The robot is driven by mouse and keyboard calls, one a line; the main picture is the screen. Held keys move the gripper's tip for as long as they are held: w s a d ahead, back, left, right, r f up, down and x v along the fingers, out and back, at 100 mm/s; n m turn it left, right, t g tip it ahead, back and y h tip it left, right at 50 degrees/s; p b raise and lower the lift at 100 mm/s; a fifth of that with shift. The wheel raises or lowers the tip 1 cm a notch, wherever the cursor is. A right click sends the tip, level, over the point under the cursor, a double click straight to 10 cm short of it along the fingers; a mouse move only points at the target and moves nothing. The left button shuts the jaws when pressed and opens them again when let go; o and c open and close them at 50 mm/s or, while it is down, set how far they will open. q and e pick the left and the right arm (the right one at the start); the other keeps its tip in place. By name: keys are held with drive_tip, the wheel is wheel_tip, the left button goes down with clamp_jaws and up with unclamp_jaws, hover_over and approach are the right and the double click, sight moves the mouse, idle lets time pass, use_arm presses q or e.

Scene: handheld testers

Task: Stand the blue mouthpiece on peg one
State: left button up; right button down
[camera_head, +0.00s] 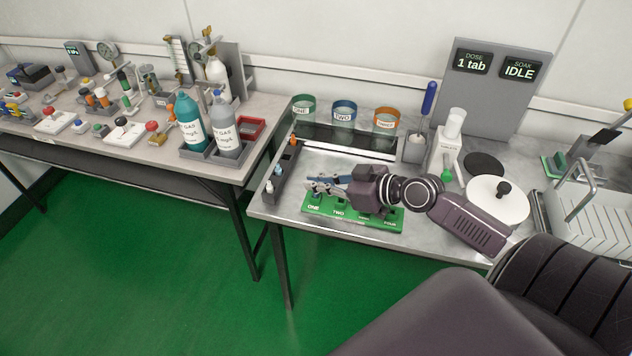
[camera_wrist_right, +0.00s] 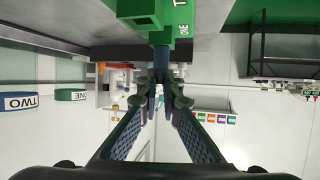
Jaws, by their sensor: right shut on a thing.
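The green peg board (camera_head: 350,216) lies at the front of the right table, marked ONE, TWO and FOUR, with one label mostly hidden by my arm. My right gripper (camera_head: 318,186) reaches leftward over the ONE end. It is shut on the blue mouthpiece, a narrow blue piece upright between the fingertips in the right wrist view (camera_wrist_right: 161,85). In that upside-down view its end meets the board's green block (camera_wrist_right: 150,12); I cannot tell whether it sits on peg one or just above. My left gripper is out of view.
A dark rack (camera_head: 275,180) with small bottles stands left of the board. A white lidded dish (camera_head: 498,203) is at right.

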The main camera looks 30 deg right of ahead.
drive_tip(key=c, duration=2)
unclamp_jaws()
drive_tip(key=shift+c, duration=0.2)
drive_tip(key=v, duration=0.6)
drive_tip(key=shift+s+d, duration=0.15)
drive_tip(key=shift+s, duration=0.2)
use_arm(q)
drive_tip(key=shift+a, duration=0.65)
use_arm(e)
drive_tip(key=shift+s+d+r, duration=0.25)
drive_tip(key=shift+s+r, duration=0.1)
drive_tip(key=shift+s, duration=0.15)
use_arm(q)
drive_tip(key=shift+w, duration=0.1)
